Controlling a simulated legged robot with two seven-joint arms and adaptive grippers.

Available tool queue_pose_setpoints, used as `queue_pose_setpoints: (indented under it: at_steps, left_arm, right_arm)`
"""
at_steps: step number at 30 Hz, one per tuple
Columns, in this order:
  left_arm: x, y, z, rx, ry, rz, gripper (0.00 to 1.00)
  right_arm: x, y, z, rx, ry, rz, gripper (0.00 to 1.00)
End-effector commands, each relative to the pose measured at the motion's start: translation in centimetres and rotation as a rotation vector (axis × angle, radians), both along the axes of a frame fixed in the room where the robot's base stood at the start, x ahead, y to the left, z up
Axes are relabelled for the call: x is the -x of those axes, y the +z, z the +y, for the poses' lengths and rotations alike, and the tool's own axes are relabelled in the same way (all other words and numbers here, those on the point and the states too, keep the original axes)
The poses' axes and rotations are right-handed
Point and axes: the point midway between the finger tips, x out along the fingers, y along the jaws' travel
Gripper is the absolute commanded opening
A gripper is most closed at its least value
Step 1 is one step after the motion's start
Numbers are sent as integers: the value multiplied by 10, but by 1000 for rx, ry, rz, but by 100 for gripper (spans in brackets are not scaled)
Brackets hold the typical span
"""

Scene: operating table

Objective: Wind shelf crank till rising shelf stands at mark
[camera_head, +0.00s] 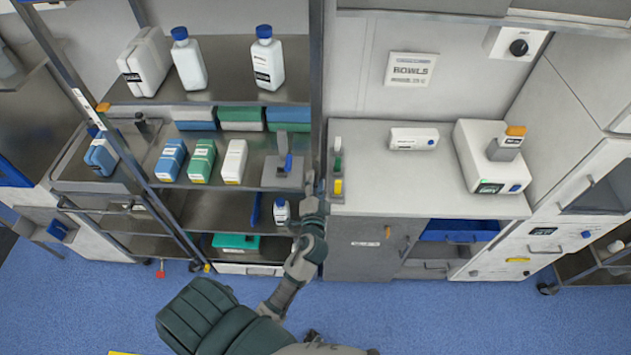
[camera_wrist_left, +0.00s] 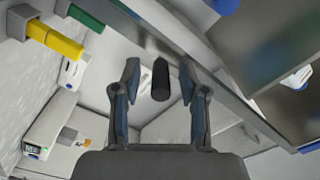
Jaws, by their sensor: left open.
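A black cylindrical handle (camera_wrist_left: 160,80), likely the crank grip, shows in the left wrist view. My left gripper (camera_wrist_left: 159,68) is open, with one finger on each side of the handle and gaps visible; contact is not seen. In the head view my left gripper (camera_head: 311,185) is at the right post of the metal shelving and covers the crank area. The shelving has a middle shelf (camera_head: 265,179) carrying boxes, and a lower shelf (camera_head: 225,215). I cannot tell which one rises. A white strip with an orange piece (camera_head: 103,107) sits on the left post; whether it is the mark is unclear. My right gripper is not seen.
White bottles (camera_head: 268,62) and a canister stand on the top shelf. Blue (camera_head: 171,160), green and white boxes stand below. A grey cabinet (camera_head: 370,185) with a white device (camera_head: 492,158) adjoins on the right. Blue floor (camera_head: 420,315) is open in front.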

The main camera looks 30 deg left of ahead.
Motion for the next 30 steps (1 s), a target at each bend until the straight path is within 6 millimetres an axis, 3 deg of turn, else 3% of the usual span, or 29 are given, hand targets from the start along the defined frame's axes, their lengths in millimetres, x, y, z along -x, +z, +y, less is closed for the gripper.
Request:
queue_pose_setpoints:
  at_steps: [16, 30]
  left_arm:
    - [89, -2, -54, 1, 1, 4, 43]
    - [99, -1, -61, 0, 0, 2, 43]
  right_arm:
    - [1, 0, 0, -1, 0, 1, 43]
    - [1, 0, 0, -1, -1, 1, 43]
